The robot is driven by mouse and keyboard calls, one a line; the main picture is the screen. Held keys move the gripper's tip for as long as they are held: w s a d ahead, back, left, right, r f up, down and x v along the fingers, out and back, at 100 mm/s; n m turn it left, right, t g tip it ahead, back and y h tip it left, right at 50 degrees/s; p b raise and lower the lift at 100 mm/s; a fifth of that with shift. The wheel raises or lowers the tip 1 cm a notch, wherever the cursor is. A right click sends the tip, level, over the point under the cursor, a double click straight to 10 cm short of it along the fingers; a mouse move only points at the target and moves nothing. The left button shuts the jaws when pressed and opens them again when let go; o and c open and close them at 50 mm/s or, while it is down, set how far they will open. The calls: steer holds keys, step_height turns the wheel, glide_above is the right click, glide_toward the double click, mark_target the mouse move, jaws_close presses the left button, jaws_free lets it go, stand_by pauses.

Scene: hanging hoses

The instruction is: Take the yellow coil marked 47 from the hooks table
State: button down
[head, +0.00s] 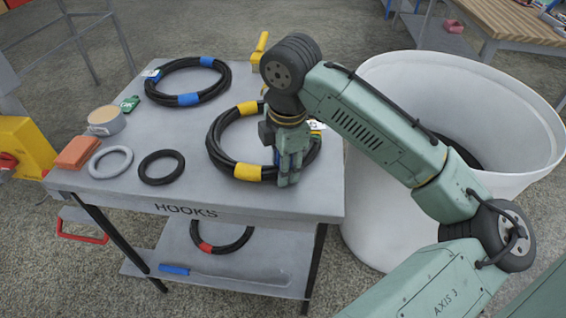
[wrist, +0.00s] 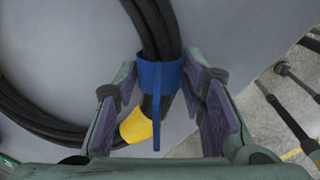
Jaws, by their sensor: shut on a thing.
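The black hose coil with yellow bands (head: 217,158) lies flat on the grey hooks table (head: 190,198), near its right front. A pale tag shows at its right side, but I cannot read a number. My gripper (head: 288,183) points down over the coil's right front part and hides some of it. In the wrist view, my gripper (wrist: 165,95) is shut on the coil's hose bundle (wrist: 148,30) at a blue strap (wrist: 160,75), with a finger on each side. A yellow band (wrist: 137,126) shows just below the strap. The coil still appears to rest on the table.
A blue-banded black coil (head: 188,100) lies at the back left. A tin (head: 106,120), orange block (head: 77,152), grey ring (head: 111,161) and black ring (head: 161,167) lie left. A red-banded coil (head: 222,246) is on the lower shelf. A large white bin (head: 385,200) stands close at right.

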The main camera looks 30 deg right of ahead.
steer(key=c, duration=1.1)
jaws_free()
steer(key=shift+r, duration=0.15)
